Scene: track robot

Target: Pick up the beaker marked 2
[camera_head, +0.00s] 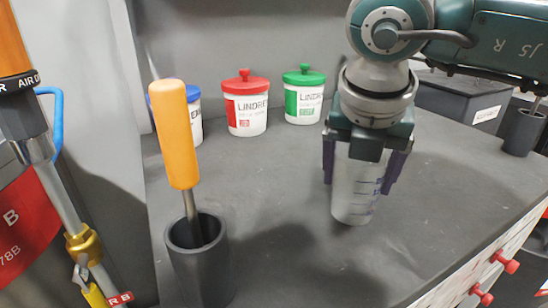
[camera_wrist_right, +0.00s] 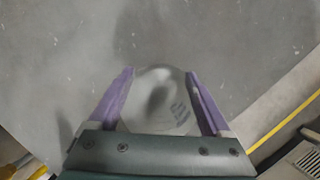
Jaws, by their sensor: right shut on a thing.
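The beaker (camera_head: 354,196) is a clear, greyish cup with dark graduation lines, upright at the middle right of the worktop in the head view. My right gripper (camera_head: 364,170) comes down over it from above, with a purple finger on each side, shut on the beaker. In the right wrist view the beaker (camera_wrist_right: 158,100) shows as a pale round shape between the two purple fingers (camera_wrist_right: 160,98), with small print on its right side. I cannot read a number 2 on it. I cannot tell whether its base touches the worktop. My left gripper is not in view.
A dark holder (camera_head: 199,262) with an orange-handled tool (camera_head: 175,135) stands at front left. White jars with a red lid (camera_head: 246,104) and a green lid (camera_head: 304,96), plus a blue-lidded one (camera_head: 194,118), stand at the back. A dark cup (camera_head: 522,131) is far right.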

